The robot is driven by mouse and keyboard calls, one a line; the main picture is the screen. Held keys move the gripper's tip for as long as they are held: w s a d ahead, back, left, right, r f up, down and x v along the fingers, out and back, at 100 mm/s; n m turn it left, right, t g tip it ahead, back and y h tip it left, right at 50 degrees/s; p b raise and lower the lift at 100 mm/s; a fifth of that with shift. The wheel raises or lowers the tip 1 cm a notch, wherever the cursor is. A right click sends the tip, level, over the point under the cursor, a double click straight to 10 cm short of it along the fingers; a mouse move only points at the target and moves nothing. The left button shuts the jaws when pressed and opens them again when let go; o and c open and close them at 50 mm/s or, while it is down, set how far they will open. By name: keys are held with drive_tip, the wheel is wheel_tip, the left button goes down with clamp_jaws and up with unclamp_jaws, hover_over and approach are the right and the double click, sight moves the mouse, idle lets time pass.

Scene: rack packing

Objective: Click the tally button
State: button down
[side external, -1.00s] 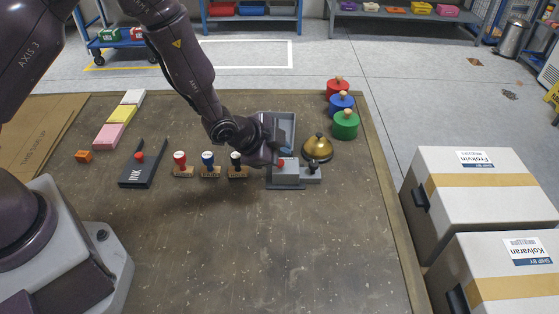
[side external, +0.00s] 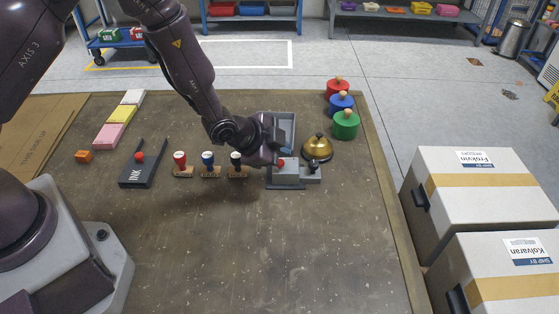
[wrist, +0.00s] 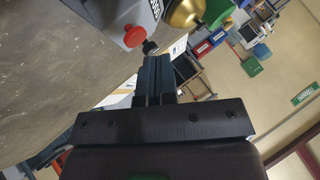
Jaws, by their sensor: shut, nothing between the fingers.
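The grey tally counter (side external: 286,175) stands on the table in the side view, with a red button (side external: 281,162) and a black knob (side external: 313,163) on it. In the wrist view, the red button (wrist: 133,37) and the black knob (wrist: 150,47) show just beyond my fingertips. I cannot tell which one is the tally button. My gripper (side external: 284,150) is shut and empty, over the back of the counter. The fingers also show in the wrist view (wrist: 156,68), with their tips close to the black knob. I cannot tell if they touch it.
Knobbed red, blue and green (side external: 345,126) cylinders stand at back right. The front table is clear.

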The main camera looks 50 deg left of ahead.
drive_tip(key=shift+f, duration=0.15)
drive_tip(key=shift+f, duration=0.25)
drive_tip(key=shift+f, duration=0.5)
idle(0.9)
idle(0.4)
drive_tip(key=shift+r, duration=0.9)
drive_tip(key=shift+r, duration=2.5)
idle(0.3)
